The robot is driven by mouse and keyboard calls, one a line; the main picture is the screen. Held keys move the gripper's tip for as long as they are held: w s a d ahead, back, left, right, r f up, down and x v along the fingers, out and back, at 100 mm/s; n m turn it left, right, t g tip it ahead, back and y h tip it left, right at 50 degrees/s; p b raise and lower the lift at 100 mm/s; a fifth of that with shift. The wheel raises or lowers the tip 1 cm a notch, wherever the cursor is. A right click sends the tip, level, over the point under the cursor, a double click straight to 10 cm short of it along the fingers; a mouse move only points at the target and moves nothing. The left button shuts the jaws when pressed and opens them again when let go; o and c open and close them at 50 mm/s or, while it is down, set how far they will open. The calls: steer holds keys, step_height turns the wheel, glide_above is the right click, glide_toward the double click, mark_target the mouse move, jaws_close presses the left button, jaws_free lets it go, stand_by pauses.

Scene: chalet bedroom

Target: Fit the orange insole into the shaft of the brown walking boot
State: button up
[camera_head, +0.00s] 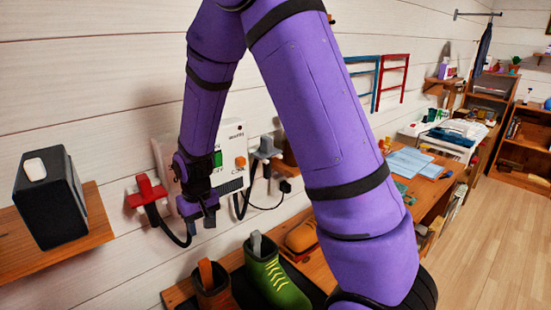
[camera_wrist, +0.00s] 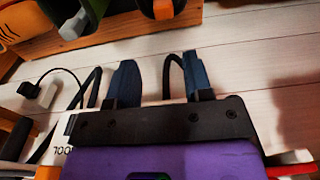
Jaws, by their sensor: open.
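The brown walking boot (camera_head: 214,295) stands at the bottom of the head view, partly cut off by the frame edge. The orange insole (camera_head: 206,272) stands upright in its shaft, with its top end showing above the opening; how deep it sits is hidden. In the wrist view, the orange insole (camera_wrist: 163,9) shows at the top edge within the dark boot opening. My gripper (camera_head: 203,217) hangs above the boot, in front of the wall, apart from boot and insole. In the wrist view, my gripper (camera_wrist: 158,78) has its two fingers spread with nothing between them.
A green boot (camera_head: 270,280) with a grey insole (camera_head: 256,245) stands right beside the brown boot. An orange-brown shoe (camera_head: 301,236) lies behind. A wall box (camera_head: 234,150) with cables is close behind my gripper. A black speaker-like box (camera_head: 48,200) sits on a shelf at left.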

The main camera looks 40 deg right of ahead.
steer(key=s+d+r+t, duration=0.15)
steer(key=s+r, duration=0.25)
steer(key=r, duration=0.8)
steer(key=s+d+r+t, duration=0.1)
steer(key=s+d+r, duration=0.1)
steer(key=s+r, duration=0.6)
steer(key=s+d+r+t, duration=0.2)
steer(key=s+r, duration=0.5)
steer(key=s, duration=0.6)
steer(key=shift+d+r, duration=0.35)
steer(key=shift+r, duration=0.05)
